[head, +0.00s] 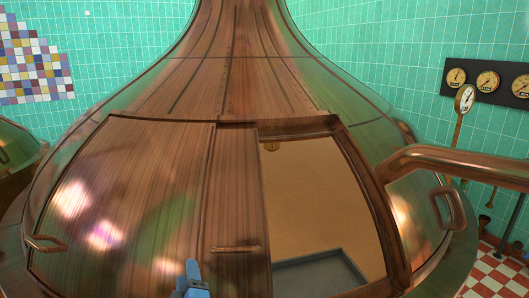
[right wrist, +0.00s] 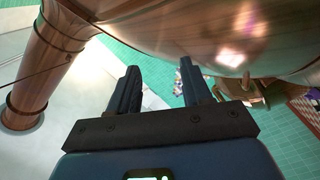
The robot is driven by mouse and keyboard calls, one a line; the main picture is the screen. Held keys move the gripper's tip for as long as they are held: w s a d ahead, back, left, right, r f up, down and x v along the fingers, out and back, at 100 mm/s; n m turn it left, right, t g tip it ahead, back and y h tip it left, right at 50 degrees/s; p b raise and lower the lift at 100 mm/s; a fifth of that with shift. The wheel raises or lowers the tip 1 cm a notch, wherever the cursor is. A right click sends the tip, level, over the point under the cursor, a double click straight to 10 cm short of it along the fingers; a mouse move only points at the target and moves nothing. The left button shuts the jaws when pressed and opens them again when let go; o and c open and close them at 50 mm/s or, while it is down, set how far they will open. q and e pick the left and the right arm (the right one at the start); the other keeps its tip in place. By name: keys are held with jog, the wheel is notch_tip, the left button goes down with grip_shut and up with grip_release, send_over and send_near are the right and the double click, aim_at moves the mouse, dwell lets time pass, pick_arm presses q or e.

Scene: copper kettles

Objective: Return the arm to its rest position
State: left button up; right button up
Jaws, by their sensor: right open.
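My right gripper (head: 192,280) shows as a small blue part at the bottom edge of the head view, in front of the large copper kettle (head: 130,190). In the right wrist view the right gripper (right wrist: 160,75) has its two dark fingers apart with nothing between them. The curved copper side of the kettle (right wrist: 190,25) is above and beyond the fingers. My left gripper is in neither view.
The kettle's hatch (head: 320,200) stands open, with a sliding door (head: 235,200) and handle left of it. A copper pipe (head: 460,163) runs at the right, near wall gauges (head: 487,81). A copper column (right wrist: 45,75) stands at the left in the wrist view.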

jog(key=s+d+f+m+h, duration=0.2)
jog(key=s+d+f+m, duration=0.2)
jog(key=s+d, duration=0.6)
jog(key=s+d+f+m+h, duration=0.2)
jog(key=s+d+f+m, duration=0.3)
jog(key=s+d, duration=0.5)
jog(key=s+d+f+m+h, duration=0.2)
jog(key=s+d, duration=0.8)
jog(key=d, duration=1)
notch_tip(320, 180, down, 2)
jog(key=m, duration=0.4)
jog(key=shift+s+d+f+m+t, duration=0.2)
jog(key=shift+d+m+t, duration=0.1)
jog(key=shift+d, duration=0.05)
